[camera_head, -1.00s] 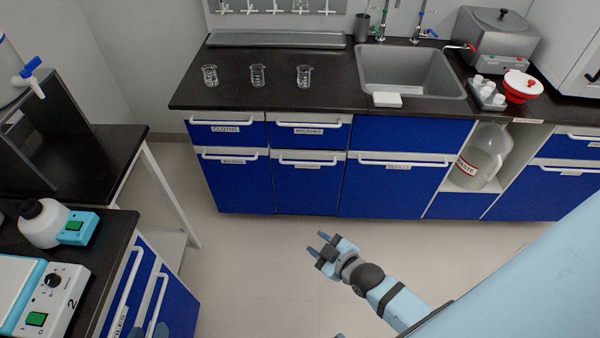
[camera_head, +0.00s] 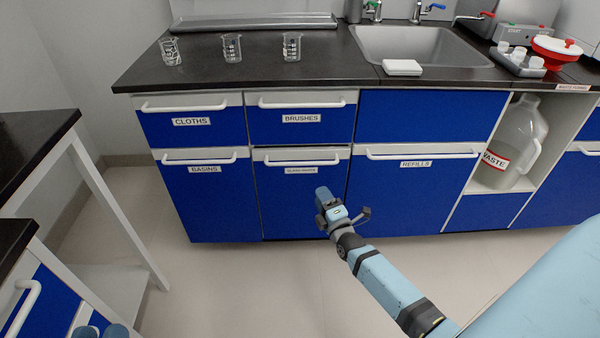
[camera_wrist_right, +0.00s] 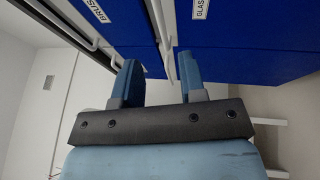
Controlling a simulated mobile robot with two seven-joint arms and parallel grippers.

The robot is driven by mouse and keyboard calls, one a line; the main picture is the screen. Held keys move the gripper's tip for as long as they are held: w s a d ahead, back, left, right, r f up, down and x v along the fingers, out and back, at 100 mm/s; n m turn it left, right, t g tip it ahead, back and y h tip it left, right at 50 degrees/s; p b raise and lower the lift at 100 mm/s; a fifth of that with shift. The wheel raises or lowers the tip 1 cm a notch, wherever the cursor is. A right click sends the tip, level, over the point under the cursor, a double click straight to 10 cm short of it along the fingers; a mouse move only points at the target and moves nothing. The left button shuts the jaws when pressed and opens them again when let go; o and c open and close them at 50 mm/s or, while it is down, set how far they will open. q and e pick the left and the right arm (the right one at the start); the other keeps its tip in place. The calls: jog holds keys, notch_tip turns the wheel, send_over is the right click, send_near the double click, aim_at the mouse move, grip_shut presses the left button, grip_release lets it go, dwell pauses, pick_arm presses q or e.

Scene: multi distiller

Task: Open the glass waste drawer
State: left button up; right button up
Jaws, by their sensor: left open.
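The glass waste drawer (camera_head: 290,205) is a blue front with a white top strip, a white bar handle (camera_head: 302,161) and a small label. It looks shut, in line with its neighbours. My right gripper (camera_head: 340,207) is in front of its lower right part, below the handle in the head view. In the right wrist view my right gripper (camera_wrist_right: 158,85) has its fingers apart, with nothing between the pads; the white handle (camera_wrist_right: 167,45) shows beyond the fingertips. Touching cannot be seen. My left gripper (camera_head: 101,331) shows only its blue fingertips, apart, at the bottom edge.
The brushes drawer (camera_head: 300,125) is above, the basins front (camera_head: 208,205) left and the refills front (camera_head: 405,200) right, all shut. The counter (camera_head: 250,70) overhangs with beakers and a sink (camera_head: 420,45). Bare floor (camera_head: 240,290) lies in front; side tables stand left.

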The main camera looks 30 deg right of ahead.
aim_at(303, 162)
pick_arm(q)
jog(key=shift+m+g, duration=0.6)
jog(key=shift+m, duration=0.3)
jog(key=shift+w+a+f+b, duration=0.1)
jog(key=shift+w+f+b, duration=0.15)
jog(key=shift+f+b, duration=0.95)
jog(key=shift+w+a+f+b, duration=0.1)
jog(key=shift+w+f+b, duration=0.1)
jog(key=shift+f+b, duration=1)
pick_arm(e)
jog(key=shift+x, duration=6.85)
pick_arm(q)
jog(key=shift+r, duration=0.15)
pick_arm(e)
grip_shut()
